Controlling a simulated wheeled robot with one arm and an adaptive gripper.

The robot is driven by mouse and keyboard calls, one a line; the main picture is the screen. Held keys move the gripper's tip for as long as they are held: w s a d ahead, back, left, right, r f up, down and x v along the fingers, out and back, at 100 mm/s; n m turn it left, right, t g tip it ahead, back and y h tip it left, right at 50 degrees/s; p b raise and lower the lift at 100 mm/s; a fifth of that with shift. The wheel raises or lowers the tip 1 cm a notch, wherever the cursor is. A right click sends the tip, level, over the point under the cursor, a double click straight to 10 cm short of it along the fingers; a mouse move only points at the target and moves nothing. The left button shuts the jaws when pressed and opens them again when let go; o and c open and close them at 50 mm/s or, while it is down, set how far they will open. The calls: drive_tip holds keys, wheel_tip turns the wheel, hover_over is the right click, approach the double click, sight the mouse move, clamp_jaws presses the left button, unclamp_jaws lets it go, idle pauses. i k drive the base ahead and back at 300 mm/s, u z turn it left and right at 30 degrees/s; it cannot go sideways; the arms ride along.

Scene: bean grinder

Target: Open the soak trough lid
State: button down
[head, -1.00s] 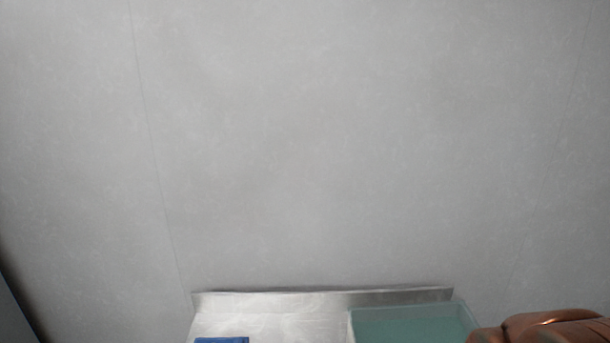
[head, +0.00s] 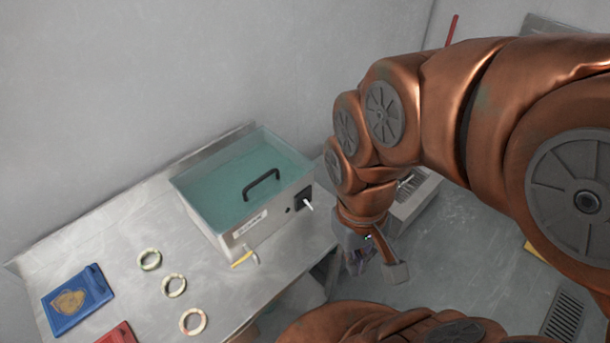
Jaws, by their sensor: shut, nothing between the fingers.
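The soak trough (head: 224,229) is a metal box on the steel counter, in the middle-left of the head view. Its teal see-through lid (head: 215,183) lies flat over the top, closed. A black handle (head: 262,184) stands on the lid near its front right. My gripper (head: 362,262) hangs to the right of the trough, beyond the counter's edge and apart from the lid. It is small and partly in shadow; its fingers are shut and empty.
The counter (head: 110,245) holds several ring-shaped items (head: 174,285), a blue booklet (head: 76,301) and a red one (head: 119,335). A short white lever (head: 308,206) and a yellow-handled tap (head: 242,260) stick out of the trough's front. Open floor (head: 460,270) lies to the right.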

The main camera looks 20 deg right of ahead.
sight(272, 170)
drive_tip(key=z, duration=1.45)
drive_tip(key=k, duration=1.2)
drive_tip(key=u, duration=2.25)
